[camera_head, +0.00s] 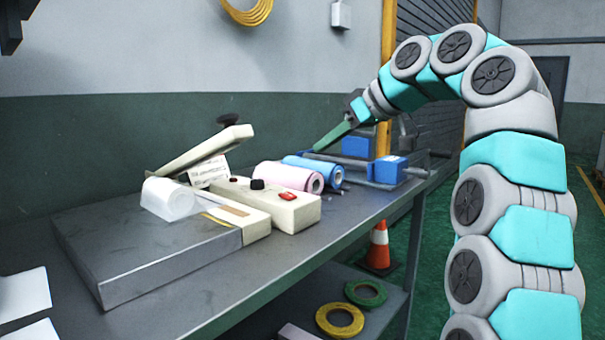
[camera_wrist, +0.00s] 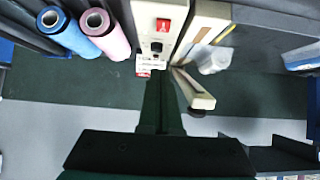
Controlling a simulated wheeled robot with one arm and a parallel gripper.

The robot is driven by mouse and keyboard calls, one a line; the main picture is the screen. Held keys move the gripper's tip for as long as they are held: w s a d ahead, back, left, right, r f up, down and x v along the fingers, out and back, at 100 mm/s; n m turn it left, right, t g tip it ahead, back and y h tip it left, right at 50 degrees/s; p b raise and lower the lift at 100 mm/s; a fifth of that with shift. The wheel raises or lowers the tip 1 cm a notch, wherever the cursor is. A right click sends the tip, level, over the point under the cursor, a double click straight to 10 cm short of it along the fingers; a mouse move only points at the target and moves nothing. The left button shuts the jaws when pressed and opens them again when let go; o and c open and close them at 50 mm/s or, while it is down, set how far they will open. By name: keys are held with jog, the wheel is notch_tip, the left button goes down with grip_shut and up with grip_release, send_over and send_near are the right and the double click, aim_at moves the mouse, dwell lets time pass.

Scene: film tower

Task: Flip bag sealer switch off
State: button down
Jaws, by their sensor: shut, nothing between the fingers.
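The cream bag sealer (camera_head: 270,207) stands on the metal table, with its hinged arm (camera_head: 207,150) raised. Its red rocker switch (camera_head: 288,196) is on the top face of the control box, beside a black knob (camera_head: 257,184). In the wrist view the red switch (camera_wrist: 163,25) shows near the top edge, with the sealer body (camera_wrist: 146,12) around it. I cannot tell which way the rocker is tilted. My gripper (camera_head: 316,149) is shut and empty, above and behind the film rolls, apart from the switch. Its dark green fingers (camera_wrist: 160,85) also show in the wrist view.
A pink roll (camera_head: 290,178) and a blue roll (camera_head: 320,170) lie right of the sealer, near a blue-ended rack (camera_head: 387,169). The table's (camera_head: 262,282) front strip is clear.

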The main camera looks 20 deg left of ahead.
jog(key=b, duration=0.2)
send_over(287, 193)
jog(key=s+d, duration=0.1)
jog(key=d, duration=0.2)
jog(key=f, duration=0.5)
jog(key=shift+s+a+f, duration=0.15)
jog(key=shift+a+f, duration=0.05)
jog(key=shift+f, duration=0.2)
jog(key=f+b, duration=0.1)
jog(key=f, duration=0.1)
jog(key=shift+a+f+b, duration=0.25)
jog(key=shift+f+b, duration=0.05)
jog(key=shift+b, duration=0.1)
jog(key=shift+a+f, duration=0.1)
jog(key=shift+f, duration=0.6)
jog(key=shift+w+f, duration=0.1)
jog(key=shift+w, duration=0.1)
jog(key=shift+a+f+b, duration=0.25)
jog(key=shift+b, duration=0.1)
jog(key=shift+r, duration=0.1)
jog(key=shift+w+a+r+p, duration=0.2)
jog(key=shift+a+r+p, duration=0.1)
jog(key=shift+p, duration=0.25)
jog(key=shift+w+a, duration=0.15)
jog(key=shift+a, duration=0.2)
